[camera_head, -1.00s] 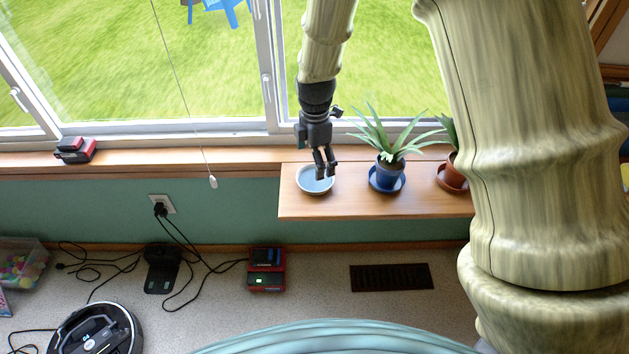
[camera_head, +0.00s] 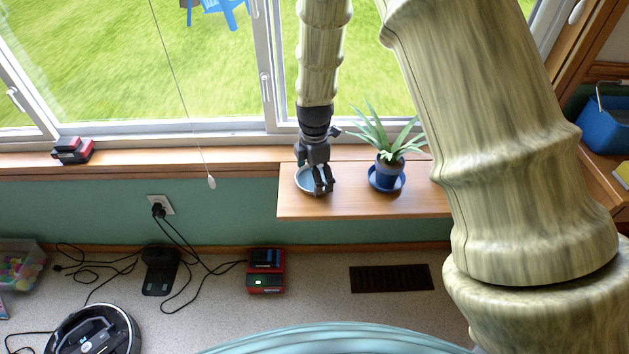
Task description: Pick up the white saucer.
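The white saucer (camera_head: 301,186) is a small round dish with a pale rim and a bluish inside. It rests on the left part of the wooden shelf (camera_head: 345,207) below the window. My gripper (camera_head: 323,190) points down at the saucer's right side, with its dark fingers a little apart. The fingers overlap the right part of the rim and hide it. I cannot tell whether they touch it. The saucer looks flat on the shelf.
The window frame (camera_head: 268,70) rises behind the shelf. A red and black battery (camera_head: 73,150) lies on the sill at the left. The shelf front is clear.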

